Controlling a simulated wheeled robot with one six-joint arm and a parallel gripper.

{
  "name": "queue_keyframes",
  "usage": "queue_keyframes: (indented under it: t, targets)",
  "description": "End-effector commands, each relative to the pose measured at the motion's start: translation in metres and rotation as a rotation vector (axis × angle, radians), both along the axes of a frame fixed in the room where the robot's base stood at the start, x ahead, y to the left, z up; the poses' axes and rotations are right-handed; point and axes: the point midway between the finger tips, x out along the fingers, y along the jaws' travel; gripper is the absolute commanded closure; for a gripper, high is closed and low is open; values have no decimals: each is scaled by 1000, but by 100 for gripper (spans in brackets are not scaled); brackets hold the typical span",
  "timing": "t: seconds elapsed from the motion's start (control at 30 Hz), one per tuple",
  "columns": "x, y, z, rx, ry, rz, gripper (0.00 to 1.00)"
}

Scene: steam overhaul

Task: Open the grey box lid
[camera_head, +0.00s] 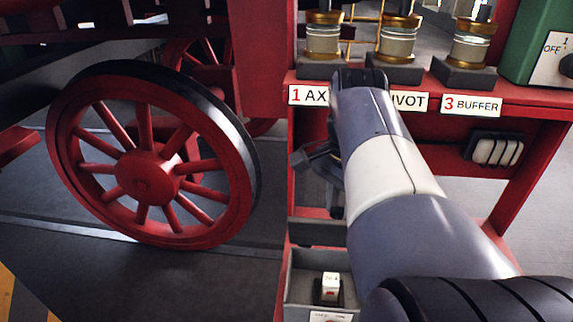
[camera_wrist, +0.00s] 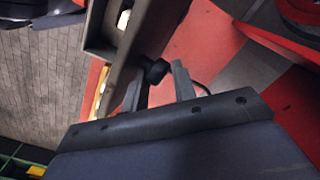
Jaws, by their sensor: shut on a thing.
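The grey box (camera_head: 298,288) is low in the centre of the head view, partly behind my arm, and I can see into it. A small white block with red marking (camera_head: 330,287) is inside. A dark grey strip (camera_head: 315,232) behind the box may be its lid; I cannot tell for sure. My gripper (camera_wrist: 156,82) is shut on a black knob (camera_wrist: 154,70) on a long grey part, apparently the lid (camera_wrist: 150,35), in the wrist view. In the head view the fingertips are mostly hidden by my arm.
A red bench frame (camera_head: 540,112) carries brass-capped jars (camera_head: 324,38) and signs, including "3 BUFFER" (camera_head: 470,105). A large red spoked wheel (camera_head: 148,170) stands at left. A green switch box (camera_head: 540,40) is at upper right. Floor shows between wheel and bench.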

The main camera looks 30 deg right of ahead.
Motion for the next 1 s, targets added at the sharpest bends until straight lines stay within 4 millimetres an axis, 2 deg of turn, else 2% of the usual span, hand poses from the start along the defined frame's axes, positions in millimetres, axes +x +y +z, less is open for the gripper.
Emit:
queue_keyframes:
  t: [0.03, 0.5, 0.53, 0.8, 1.0]
  targets:
    - [1, 2, -6, 11, 3, 4, 100]
    - [1, 3, -7, 12, 5, 4, 100]
    - [1, 3, -7, 12, 5, 4, 74]
    - [0, 3, -7, 13, 9, 3, 52]
    - [-1, 2, -6, 11, 11, 2, 51]
